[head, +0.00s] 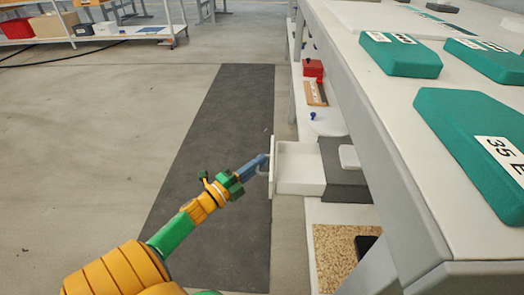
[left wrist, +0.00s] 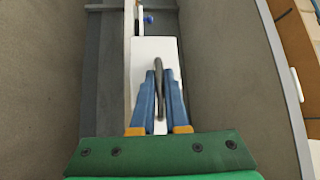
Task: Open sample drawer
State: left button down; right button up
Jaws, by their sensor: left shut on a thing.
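The sample drawer (head: 301,168) is a white box under the workbench, and it stands out from its grey housing (head: 340,186). Its white front panel also shows in the left wrist view (left wrist: 142,54), with a dark upright handle (left wrist: 159,75) on it. My left gripper (head: 261,161) has its blue fingers at the handle on the drawer's front. In the left wrist view the fingers (left wrist: 159,100) lie on both sides of the handle and are shut on it. The inside of the drawer looks empty where I can see it. My right gripper is not in view.
The workbench (head: 375,105) with several green cases (head: 402,54) runs along the right. Its lower shelf holds a red box (head: 313,68) and a speckled tan panel (head: 340,250). A dark floor mat (head: 225,125) lies left of the drawer, with clear floor beyond it.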

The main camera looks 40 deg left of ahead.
pick_arm(q)
jog(key=c, duration=0.9)
grip_release()
jog(key=s, duration=0.2)
jog(key=s+p, duration=0.1)
jog(key=s, duration=0.1)
jog(key=s+a+f, duration=0.1)
jog(key=s, duration=0.2)
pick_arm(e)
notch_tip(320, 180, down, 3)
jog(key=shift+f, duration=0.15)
